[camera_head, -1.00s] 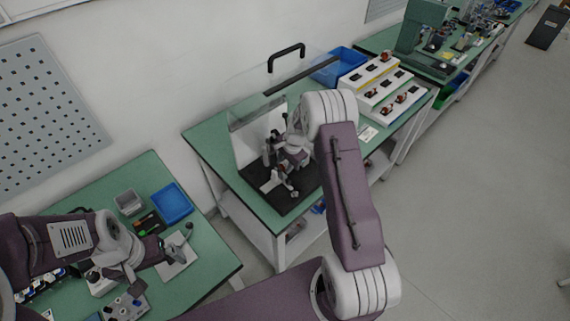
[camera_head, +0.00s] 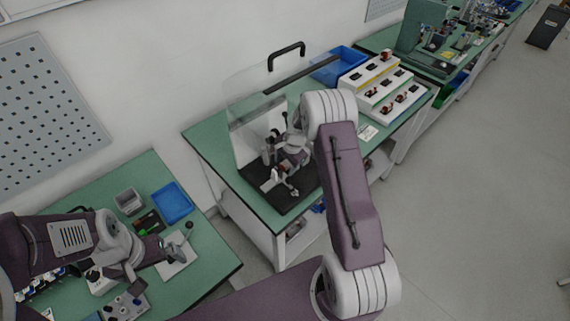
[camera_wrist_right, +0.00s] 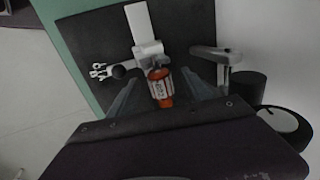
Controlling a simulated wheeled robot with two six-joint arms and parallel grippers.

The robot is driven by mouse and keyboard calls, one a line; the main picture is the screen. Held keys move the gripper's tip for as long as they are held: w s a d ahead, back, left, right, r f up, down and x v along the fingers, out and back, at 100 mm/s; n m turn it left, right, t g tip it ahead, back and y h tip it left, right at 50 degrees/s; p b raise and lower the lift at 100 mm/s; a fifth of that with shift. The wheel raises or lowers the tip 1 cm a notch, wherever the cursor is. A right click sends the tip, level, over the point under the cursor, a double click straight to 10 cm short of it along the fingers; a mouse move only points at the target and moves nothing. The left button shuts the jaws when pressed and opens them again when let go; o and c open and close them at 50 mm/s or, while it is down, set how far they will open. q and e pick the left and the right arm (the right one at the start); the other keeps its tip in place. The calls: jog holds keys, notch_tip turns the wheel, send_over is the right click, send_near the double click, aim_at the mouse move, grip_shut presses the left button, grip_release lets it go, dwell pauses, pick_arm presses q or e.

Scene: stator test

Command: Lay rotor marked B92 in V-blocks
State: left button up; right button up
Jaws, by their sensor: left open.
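The rotor (camera_wrist_right: 160,84), with orange-red ends and a pale middle bearing dark lettering, shows in the right wrist view. The lettering is too small to read for certain. My right gripper (camera_wrist_right: 162,76) has its two grey fingers on either side of the rotor, with gaps visible. The rotor's far end is at a white bracket (camera_wrist_right: 143,25) on a dark base plate; whether it rests in V-blocks is hidden. In the head view my right gripper (camera_head: 281,160) is over this fixture. My left gripper (camera_head: 172,252) is open over the left table.
Stepped white racks (camera_head: 385,85) with small rotors and a blue bin (camera_head: 338,66) stand at the fixture table's back right. A clear guard with a black handle (camera_head: 287,55) rises behind the fixture. The left table holds a blue tray (camera_head: 172,203) and a grey bin (camera_head: 129,201).

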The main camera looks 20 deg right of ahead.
jog(key=b+v, duration=0.1)
jog(key=v, duration=0.8)
